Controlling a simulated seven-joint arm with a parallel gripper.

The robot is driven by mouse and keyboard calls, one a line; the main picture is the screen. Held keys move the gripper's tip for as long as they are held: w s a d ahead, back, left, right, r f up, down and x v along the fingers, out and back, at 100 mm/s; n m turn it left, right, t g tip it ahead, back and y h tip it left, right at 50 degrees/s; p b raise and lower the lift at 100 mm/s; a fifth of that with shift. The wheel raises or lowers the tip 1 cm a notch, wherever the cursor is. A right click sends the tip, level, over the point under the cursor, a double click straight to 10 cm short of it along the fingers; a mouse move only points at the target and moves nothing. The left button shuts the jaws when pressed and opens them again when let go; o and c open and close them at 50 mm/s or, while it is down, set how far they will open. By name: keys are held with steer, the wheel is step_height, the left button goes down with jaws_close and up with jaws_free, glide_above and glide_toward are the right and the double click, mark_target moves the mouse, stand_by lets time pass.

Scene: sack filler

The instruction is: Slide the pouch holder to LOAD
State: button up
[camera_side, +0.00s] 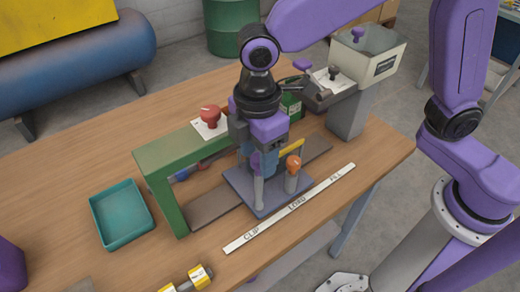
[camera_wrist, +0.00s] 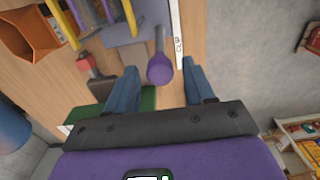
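The pouch holder (camera_side: 240,184) is a grey-blue sliding plate on the rail under the green frame, with upright posts and yellow bars. In the side view its front edge lies beside LOAD on the white strip (camera_side: 325,184). One post has an orange knob (camera_side: 293,162). A post with a purple knob (camera_wrist: 160,69) shows in the wrist view. My gripper (camera_side: 261,168) is low over the holder. In the wrist view its blue fingers are apart, one on each side of the purple knob, with visible gaps. My gripper hides part of the holder in the side view.
The green frame (camera_side: 160,180) stands over the rail (camera_side: 210,203) on the left. A teal tray (camera_side: 121,213) and yellow-ended parts (camera_side: 199,276) lie at the left and front. An orange box (camera_wrist: 30,30) shows in the wrist view.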

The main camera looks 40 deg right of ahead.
stand_by(0.3)
step_height(320, 180, up, 17)
steer(key=shift+r, duration=0.2)
stand_by(0.4)
steer(key=s+d+f+m, duration=0.1)
steer(key=s+d+f, duration=0.3)
steer(key=d, duration=0.4)
steer(key=s+d+f+m, duration=0.2)
steer(key=s+d+f, duration=0.3)
steer(key=d+f, duration=0.2)
steer(key=s+d+f+m, duration=0.2)
steer(key=s+d+f, duration=0.3)
steer(key=d, duration=0.5)
steer(key=shift+d+f, duration=0.2)
steer(key=shift+f, duration=0.25)
stand_by(0.5)
